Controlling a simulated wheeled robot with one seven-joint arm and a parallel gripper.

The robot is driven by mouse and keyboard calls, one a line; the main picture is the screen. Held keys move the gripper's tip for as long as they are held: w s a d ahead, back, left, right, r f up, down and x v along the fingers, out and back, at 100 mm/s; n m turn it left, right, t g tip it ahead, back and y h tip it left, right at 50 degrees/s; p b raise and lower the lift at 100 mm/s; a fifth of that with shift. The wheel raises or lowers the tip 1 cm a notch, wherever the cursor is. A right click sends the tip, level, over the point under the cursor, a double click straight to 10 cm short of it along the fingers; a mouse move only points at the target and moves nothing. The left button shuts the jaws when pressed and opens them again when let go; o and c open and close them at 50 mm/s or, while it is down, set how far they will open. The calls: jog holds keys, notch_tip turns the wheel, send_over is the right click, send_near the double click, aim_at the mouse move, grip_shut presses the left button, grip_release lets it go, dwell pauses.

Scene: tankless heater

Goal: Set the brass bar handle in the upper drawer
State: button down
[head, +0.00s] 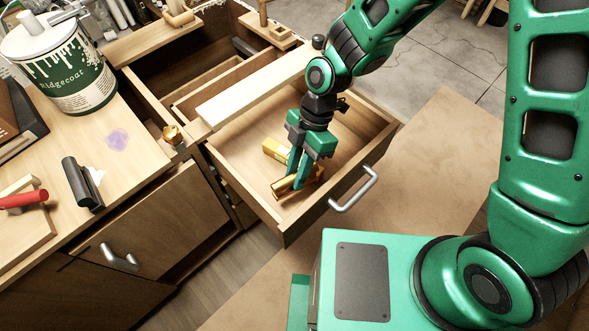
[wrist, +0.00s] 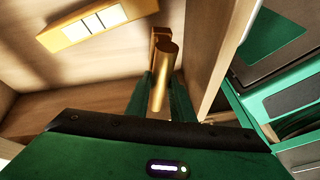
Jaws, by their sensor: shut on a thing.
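My gripper (head: 299,174) is down inside the open upper drawer (head: 292,228), its fingers shut on the brass bar handle (head: 312,184). In the wrist view the brass bar handle (wrist: 164,65) shows as a round golden bar with a block at its far end, held between my green fingers (wrist: 160,98). It is low in the drawer, near the front wall. I cannot tell if it touches the drawer floor. A second brass-coloured piece (head: 274,150) lies behind it, partly hidden by my gripper; in the wrist view this piece (wrist: 97,26) has pale patches.
The drawer's front has a silver handle (head: 354,190). A light wooden board (head: 254,90) crosses the drawer's back. The worktop at left holds a paint can (head: 75,86), a black tool (head: 82,184) and a red-handled tool (head: 24,199). The drawer's far right floor is free.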

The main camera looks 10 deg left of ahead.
send_over(296, 196)
jog(key=shift+f, duration=3)
jog(key=shift+f, duration=0.4)
jog(key=c, duration=1.5)
grip_release()
jog(key=shift+o, duration=0.2)
jog(key=v, duration=1)
jog(key=shift+r, duration=0.3)
jog(key=shift+w+d, duration=0.15)
